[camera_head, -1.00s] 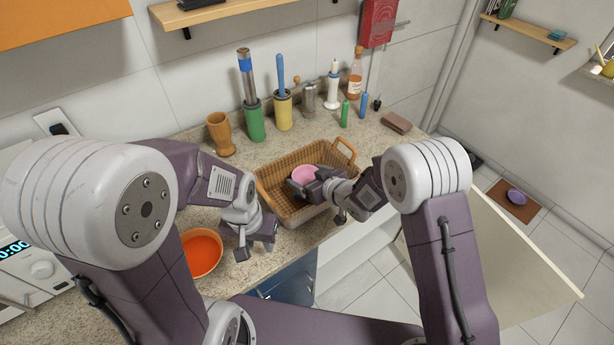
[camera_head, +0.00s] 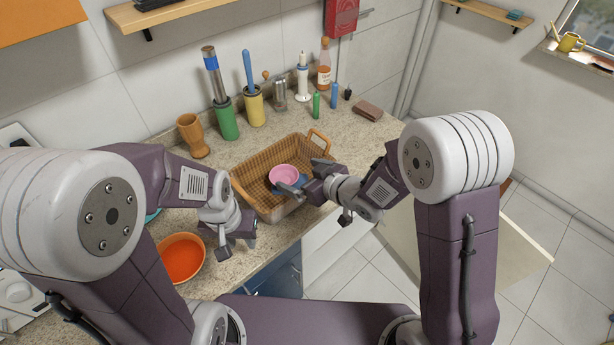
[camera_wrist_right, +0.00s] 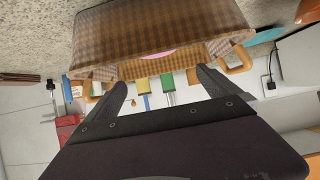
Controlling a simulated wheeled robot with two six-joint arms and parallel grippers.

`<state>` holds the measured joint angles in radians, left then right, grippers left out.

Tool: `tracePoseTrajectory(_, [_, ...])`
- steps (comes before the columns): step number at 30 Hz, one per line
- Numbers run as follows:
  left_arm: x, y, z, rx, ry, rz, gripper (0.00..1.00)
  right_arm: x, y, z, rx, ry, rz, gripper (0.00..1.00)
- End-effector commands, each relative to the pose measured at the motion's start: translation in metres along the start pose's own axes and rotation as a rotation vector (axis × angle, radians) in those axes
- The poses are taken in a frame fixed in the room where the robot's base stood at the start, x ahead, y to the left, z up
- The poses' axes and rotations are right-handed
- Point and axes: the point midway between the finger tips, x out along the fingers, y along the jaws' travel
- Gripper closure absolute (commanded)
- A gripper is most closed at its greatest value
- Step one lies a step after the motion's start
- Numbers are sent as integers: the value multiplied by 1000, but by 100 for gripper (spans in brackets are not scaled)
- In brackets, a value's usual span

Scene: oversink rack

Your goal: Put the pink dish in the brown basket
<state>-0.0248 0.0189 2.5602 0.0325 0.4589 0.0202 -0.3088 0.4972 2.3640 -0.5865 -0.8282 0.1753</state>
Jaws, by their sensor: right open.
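The pink dish (camera_head: 284,174) sits upright inside the brown basket (camera_head: 250,163) on the counter. A blue item (camera_head: 274,190) shows just below the dish in the basket; its shape is mostly hidden. My right gripper (camera_head: 306,177) is open and empty at the basket's right side, its fingers apart from the dish. In the right wrist view the basket (camera_wrist_right: 160,22) lies beyond the open fingers (camera_wrist_right: 162,88), with a sliver of the pink dish (camera_wrist_right: 158,52). My left gripper (camera_head: 236,246) hangs in front of the basket's near left side; its fingers are unclear.
An orange bowl (camera_head: 181,258) stands left of my left gripper. A wooden cup (camera_head: 193,136), a green holder (camera_head: 227,120), a yellow holder (camera_head: 254,106) and bottles line the wall. A brown block (camera_head: 368,111) lies right of them. Counter between basket and holders is clear.

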Motion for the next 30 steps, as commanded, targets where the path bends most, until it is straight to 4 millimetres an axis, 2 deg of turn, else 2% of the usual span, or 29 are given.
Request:
tracePoseTrajectory(3, [0, 0, 0, 0, 0, 0, 66, -18, 1, -1, 0, 1, 2, 0])
tracePoseTrajectory(6, [-1, 0, 0, 0, 0, 0, 66, -26, 0, 0, 0, 0, 0, 0])
tracePoseTrajectory(17, [-1, 0, 0, 0, 0, 0, 66, -29, 0, 0, 0, -1, 0, 0])
tracePoseTrajectory(20, [-1, 0, 0, 0, 0, 0, 66, -34, 12, 7, 12, -38, 44, 0])
tracePoseTrajectory(23, [-1, 0, 0, 0, 0, 0, 66, -58, 51, 37, 79, -189, 193, 0])
tracePoseTrajectory(25, [-1, 0, 0, 0, 0, 0, 66, -91, 78, 70, 173, -343, 317, 0])
tracePoseTrajectory(27, [-1, 0, 0, 0, 0, 0, 66, -130, 88, 103, 293, -499, 408, 0])
tracePoseTrajectory(30, [-1, 0, 0, 0, 0, 0, 66, -179, 76, 140, 472, -689, 470, 0])
